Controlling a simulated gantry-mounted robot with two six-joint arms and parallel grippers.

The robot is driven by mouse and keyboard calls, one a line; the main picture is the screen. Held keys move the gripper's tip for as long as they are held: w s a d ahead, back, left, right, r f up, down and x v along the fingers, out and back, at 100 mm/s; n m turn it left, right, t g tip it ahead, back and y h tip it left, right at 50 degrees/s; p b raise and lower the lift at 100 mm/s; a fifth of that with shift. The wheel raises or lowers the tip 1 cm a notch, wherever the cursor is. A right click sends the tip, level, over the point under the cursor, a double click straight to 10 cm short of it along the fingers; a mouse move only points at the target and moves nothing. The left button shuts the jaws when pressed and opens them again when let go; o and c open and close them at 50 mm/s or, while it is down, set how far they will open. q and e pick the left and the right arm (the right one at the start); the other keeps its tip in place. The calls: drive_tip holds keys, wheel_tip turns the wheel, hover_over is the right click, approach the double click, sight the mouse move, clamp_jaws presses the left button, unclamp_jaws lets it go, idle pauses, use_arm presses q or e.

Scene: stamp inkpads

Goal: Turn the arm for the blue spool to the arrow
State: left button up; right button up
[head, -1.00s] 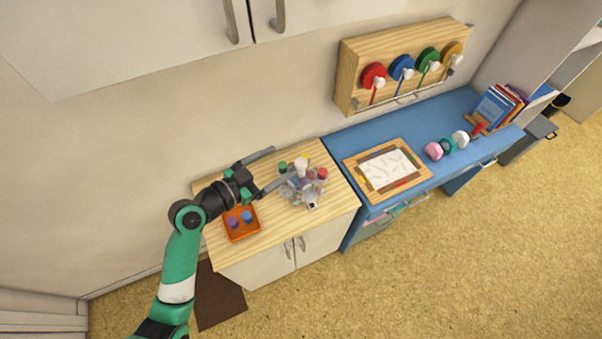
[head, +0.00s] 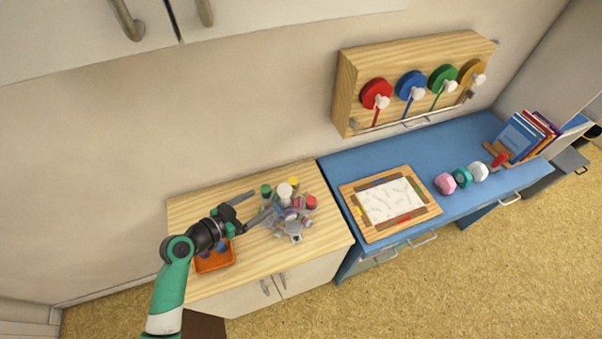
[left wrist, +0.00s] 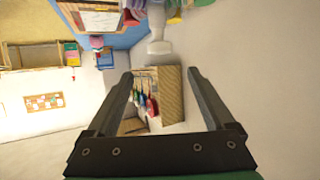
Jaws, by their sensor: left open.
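The blue spool (head: 410,84) is second from the left on a wooden wall rack (head: 345,95), between a red spool (head: 375,92) and a green spool (head: 442,78). A white knob (head: 418,94) sits at its lower right, and a blue strip hangs below it. I cannot make out an arrow. My left gripper (head: 259,206) is open and empty over the wooden cabinet, far left of and below the rack. In the left wrist view the rack (left wrist: 171,94) shows at a distance between the open fingers (left wrist: 160,75). My right gripper is not in view.
Jars and a clear holder (head: 292,218) stand close to my left fingers. An orange tray (head: 222,264) is under my left wrist. A blue counter (head: 345,165) below the rack holds a framed board (head: 418,217), round coloured items (head: 461,177) and books (head: 525,135).

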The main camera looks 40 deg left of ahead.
sight(284, 189)
use_arm(q)
drive_tip(key=b+x, duration=0.2)
drive_tip(key=x, duration=1)
drive_tip(key=shift+s+f, duration=0.1)
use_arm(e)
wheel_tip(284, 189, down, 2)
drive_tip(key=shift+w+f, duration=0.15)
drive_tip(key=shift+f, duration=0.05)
use_arm(q)
clamp_jaws()
